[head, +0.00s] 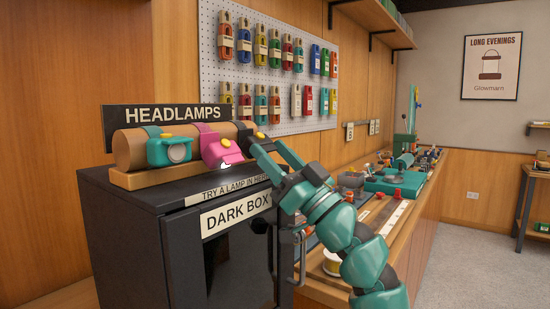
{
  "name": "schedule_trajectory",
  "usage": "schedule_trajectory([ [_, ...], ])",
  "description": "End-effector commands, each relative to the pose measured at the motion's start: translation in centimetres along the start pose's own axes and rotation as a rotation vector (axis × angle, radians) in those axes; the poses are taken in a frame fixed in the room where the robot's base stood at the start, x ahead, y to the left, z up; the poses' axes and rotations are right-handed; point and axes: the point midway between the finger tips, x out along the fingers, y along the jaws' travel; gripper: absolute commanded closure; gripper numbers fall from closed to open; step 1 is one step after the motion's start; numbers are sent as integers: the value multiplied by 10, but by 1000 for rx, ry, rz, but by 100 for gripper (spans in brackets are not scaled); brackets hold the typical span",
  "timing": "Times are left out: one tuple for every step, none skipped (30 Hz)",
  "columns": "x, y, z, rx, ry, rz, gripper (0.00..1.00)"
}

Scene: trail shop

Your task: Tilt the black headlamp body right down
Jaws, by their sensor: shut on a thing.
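A wooden log (127,151) on a wooden base carries several headlamps on top of the black cabinet. The black headlamp body (250,138) is at the log's right end, with a small yellow button on top. My gripper (257,148) reaches it from the right and is shut on it. The gripper and arm cover much of the black body, so its lens and exact tilt are hidden. A pink headlamp (221,152) sits just left of it, tilted downward. A teal headlamp (170,150) at the left faces forward.
The black dark box cabinet (130,232) stands below, with a door handle (301,257) at its right. A headlamps sign (172,115) stands behind the log. A pegboard (285,95) hangs behind. A cluttered wooden counter (335,283) runs back at right; grey floor is clear beyond.

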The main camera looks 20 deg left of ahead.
Motion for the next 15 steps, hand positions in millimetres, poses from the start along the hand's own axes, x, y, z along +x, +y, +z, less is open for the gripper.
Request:
schedule_trajectory([
  [0,0,0,-1,0,0,72],
  [0,0,0,-1,0,0,72],
  [0,0,0,-1,0,0,72],
  [0,0,0,-1,0,0,43],
  [0,0,0,0,0,0,42],
  [0,0,0,0,0,0,42],
  [0,0,0,0,0,0,42],
  [0,0,0,0,0,0,42],
  [0,0,0,0,0,0,42],
  [0,0,0,0,0,0,42],
  [0,0,0,0,0,0,42],
  [0,0,0,0,0,0,42],
  [0,0,0,0,0,0,42],
  [-1,0,0,0,0,0,42],
  [-3,0,0,0,-1,0,42],
])
